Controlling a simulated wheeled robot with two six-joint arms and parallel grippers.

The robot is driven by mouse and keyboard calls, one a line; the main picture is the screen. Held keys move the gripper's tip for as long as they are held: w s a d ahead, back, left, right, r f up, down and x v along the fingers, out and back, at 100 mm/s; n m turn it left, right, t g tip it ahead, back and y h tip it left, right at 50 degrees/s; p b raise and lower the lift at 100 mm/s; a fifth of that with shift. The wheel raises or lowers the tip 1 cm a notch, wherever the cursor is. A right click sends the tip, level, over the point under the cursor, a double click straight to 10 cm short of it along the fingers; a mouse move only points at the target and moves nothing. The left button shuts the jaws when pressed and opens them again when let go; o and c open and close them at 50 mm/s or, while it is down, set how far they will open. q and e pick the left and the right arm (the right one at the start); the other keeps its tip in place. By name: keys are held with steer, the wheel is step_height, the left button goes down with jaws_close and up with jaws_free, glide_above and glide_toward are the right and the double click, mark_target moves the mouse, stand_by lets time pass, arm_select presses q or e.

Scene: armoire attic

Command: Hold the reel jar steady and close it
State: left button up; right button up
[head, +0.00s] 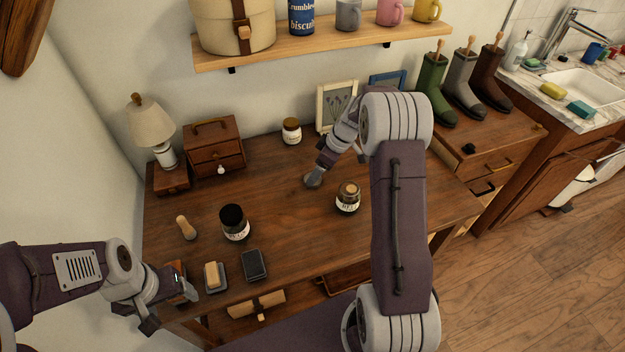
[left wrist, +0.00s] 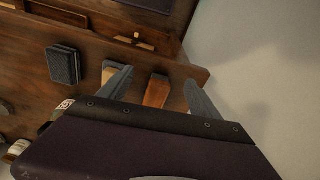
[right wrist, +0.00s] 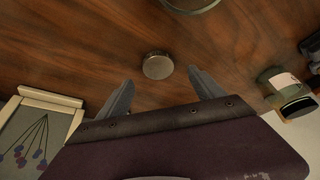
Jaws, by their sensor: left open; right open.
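An open glass jar (head: 348,199) with a pale label stands upright on the wooden desk; it looks like the reel jar, though the label is too small to read surely. Its rim shows at the top of the right wrist view (right wrist: 190,5). A round grey metal lid (head: 312,181) lies flat on the desk left of it, and shows in the right wrist view (right wrist: 157,66). My right gripper (head: 322,170) is open, just over the lid and apart from it. My left gripper (head: 172,304) is open at the desk's front left corner, near an orange-brown block (left wrist: 157,90).
A dark-lidded jar (head: 234,223) stands left of the open jar, and another jar (head: 291,131) at the back. A brush (head: 214,277), a dark block (head: 254,265) and a wooden-handled item (head: 186,228) lie front left. Picture frames (head: 336,104) stand behind my right arm.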

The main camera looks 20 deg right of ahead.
arm_select(q)
steer(key=shift+w+f, duration=0.1)
steer(key=shift+f, duration=0.15)
arm_select(e)
steer(key=x, duration=0.4)
steer(key=shift+d+f, duration=0.1)
steer(key=shift+f, duration=0.25)
steer(key=shift+c, duration=0.4)
steer(key=c, duration=1.3)
steer(key=shift+c, duration=0.2)
arm_select(q)
steer(key=shift+r, duration=0.1)
arm_select(e)
steer(key=shift+r, duration=0.15)
